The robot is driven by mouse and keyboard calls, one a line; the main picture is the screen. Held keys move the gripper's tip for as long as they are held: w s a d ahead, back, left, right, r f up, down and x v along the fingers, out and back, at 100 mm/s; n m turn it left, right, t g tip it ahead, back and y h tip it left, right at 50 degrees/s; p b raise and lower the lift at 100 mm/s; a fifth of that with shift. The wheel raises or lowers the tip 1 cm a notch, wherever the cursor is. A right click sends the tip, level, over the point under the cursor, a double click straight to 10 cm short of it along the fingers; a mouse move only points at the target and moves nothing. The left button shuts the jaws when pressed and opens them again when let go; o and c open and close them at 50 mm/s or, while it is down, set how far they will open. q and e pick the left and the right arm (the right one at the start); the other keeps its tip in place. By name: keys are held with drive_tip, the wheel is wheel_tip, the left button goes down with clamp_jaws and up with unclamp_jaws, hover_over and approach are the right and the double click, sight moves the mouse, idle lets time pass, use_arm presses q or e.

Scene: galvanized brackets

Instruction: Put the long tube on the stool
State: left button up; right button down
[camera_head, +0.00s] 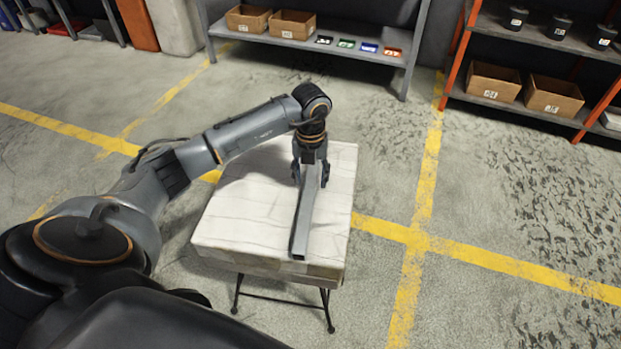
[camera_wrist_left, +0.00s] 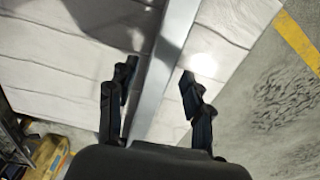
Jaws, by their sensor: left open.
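The long tube (camera_head: 304,216) is a grey square metal bar. It lies on the white wood-plank top of the stool (camera_head: 238,208), with its near end close to the stool's front edge. My left gripper (camera_head: 311,180) points down over the far part of the tube. In the left wrist view the fingers (camera_wrist_left: 158,88) stand open on either side of the tube (camera_wrist_left: 168,60), with a gap visible on the right side. The tube's far end is hidden under the gripper. My right gripper is not in view.
A grey shelf (camera_head: 300,43) with cardboard boxes and small coloured bins stands at the back. An orange-framed rack (camera_head: 540,110) with boxes and dark pots stands at the back right. The floor right of the stool is clear, with yellow lines (camera_head: 414,240).

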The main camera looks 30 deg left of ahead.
sight(311, 182)
use_arm(q)
wheel_tip(311, 182, up, 6)
drive_tip(key=shift+r+p, duration=0.1)
drive_tip(key=shift+p, duration=0.55)
wheel_tip(311, 182, up, 4)
drive_tip(key=shift+r+p, duration=0.25)
drive_tip(key=shift+p, duration=0.1)
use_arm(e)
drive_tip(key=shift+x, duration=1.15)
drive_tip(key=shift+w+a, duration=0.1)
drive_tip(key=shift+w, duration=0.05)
